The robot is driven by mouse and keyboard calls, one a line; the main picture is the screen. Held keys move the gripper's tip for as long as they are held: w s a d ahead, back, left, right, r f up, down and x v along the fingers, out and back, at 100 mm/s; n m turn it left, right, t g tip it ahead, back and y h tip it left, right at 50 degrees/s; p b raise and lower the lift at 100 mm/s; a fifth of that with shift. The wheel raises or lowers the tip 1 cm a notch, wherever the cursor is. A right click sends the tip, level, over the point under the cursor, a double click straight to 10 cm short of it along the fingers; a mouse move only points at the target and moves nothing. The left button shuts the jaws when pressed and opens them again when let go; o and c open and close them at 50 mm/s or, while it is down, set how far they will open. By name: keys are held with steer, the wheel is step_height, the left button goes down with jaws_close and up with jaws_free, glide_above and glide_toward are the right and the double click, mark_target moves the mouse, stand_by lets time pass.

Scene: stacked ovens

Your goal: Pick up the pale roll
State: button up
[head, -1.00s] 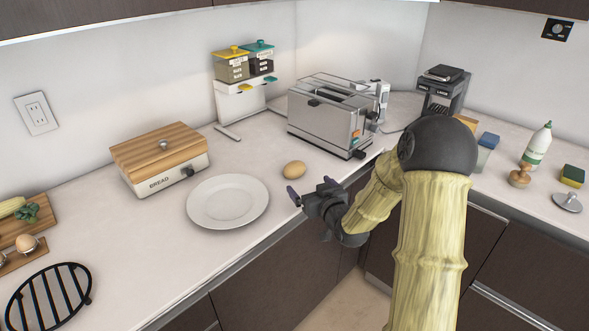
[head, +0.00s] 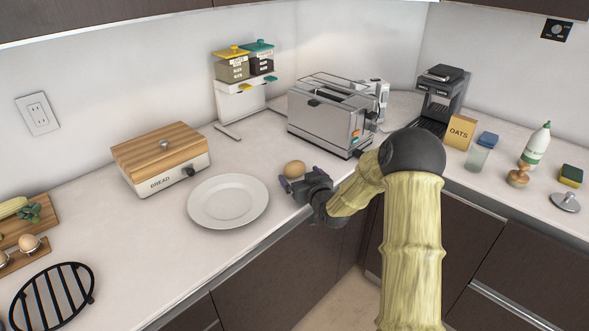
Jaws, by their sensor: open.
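A small tan, rounded roll (head: 294,169) sits on the pale counter, between the white plate and the toaster. My gripper (head: 290,182) is low over the counter's front edge, right at the near side of the roll. Its dark purple-tipped fingers are apart, and nothing is seen held between them. I cannot tell whether a finger touches the roll.
A white plate (head: 228,202) lies left of the roll. A bread box (head: 160,160) stands behind the plate. A steel toaster (head: 325,118) stands behind and right of the roll. An oats box (head: 460,132) and bottles stand farther right.

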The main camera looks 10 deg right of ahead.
mark_target(298, 174)
steer(key=x, duration=0.3)
steer(key=shift+w+d+f, duration=0.1)
steer(key=shift+w+f, duration=0.05)
steer(key=shift+c, duration=0.2)
steer(key=c, duration=1)
